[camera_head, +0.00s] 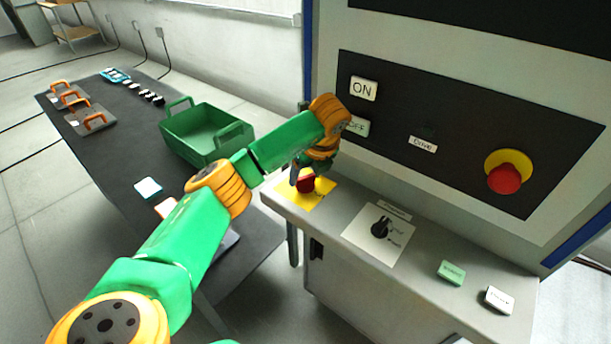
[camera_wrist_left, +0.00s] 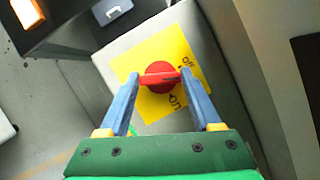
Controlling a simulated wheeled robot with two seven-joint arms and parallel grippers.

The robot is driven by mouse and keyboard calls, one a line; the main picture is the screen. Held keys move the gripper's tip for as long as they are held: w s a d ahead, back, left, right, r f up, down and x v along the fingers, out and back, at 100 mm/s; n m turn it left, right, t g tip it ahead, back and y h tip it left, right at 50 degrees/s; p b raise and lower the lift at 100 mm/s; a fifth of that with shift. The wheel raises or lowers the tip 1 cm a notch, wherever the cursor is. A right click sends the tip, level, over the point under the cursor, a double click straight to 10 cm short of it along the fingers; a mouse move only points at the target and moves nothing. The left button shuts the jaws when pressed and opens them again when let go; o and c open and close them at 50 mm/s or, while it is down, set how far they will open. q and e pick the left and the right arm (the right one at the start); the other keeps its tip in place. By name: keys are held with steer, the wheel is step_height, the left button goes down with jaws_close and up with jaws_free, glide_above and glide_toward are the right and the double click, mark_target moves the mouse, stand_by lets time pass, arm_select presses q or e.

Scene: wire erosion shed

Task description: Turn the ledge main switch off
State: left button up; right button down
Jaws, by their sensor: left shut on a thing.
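The ledge main switch is a red rotary knob (camera_head: 306,183) on a yellow plate (camera_head: 322,190), at the left end of the machine's grey ledge. In the left wrist view the red knob (camera_wrist_left: 159,77) has a raised grip bar lying roughly across the picture, and the yellow plate (camera_wrist_left: 160,58) carries printed position marks, partly hidden. My left gripper (camera_head: 303,176) reaches down to the knob; in the wrist view its blue fingers (camera_wrist_left: 160,78) are shut on the two ends of the bar. My right gripper is in neither view.
A black selector knob (camera_head: 380,228) on a white plate, a green button (camera_head: 451,272) and a white button (camera_head: 498,299) sit farther right on the ledge. A red emergency stop (camera_head: 504,178) is on the upright panel. A green crate (camera_head: 206,135) stands on the dark table (camera_head: 120,150).

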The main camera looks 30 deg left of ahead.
arm_select(q)
steer(key=shift+w+r+n+g+y, duration=0.15)
steer(key=shift+n+g, duration=0.25)
steer(key=shift+n, duration=0.75)
steer(key=shift+s+f+n+g+y, duration=0.1)
steer(key=shift+n+g+y, duration=0.25)
steer(key=shift+n, duration=0.8)
steer(key=o, duration=1.4)
steer(key=shift+d, duration=0.1)
steer(key=shift+w+d+r+b, duration=0.1)
steer(key=shift+d+r+b, duration=0.1)
steer(key=shift+r+b, duration=0.2)
steer(key=v, duration=0.6)
steer(key=shift+r+b, duration=0.15)
steer(key=shift+b, duration=0.25)
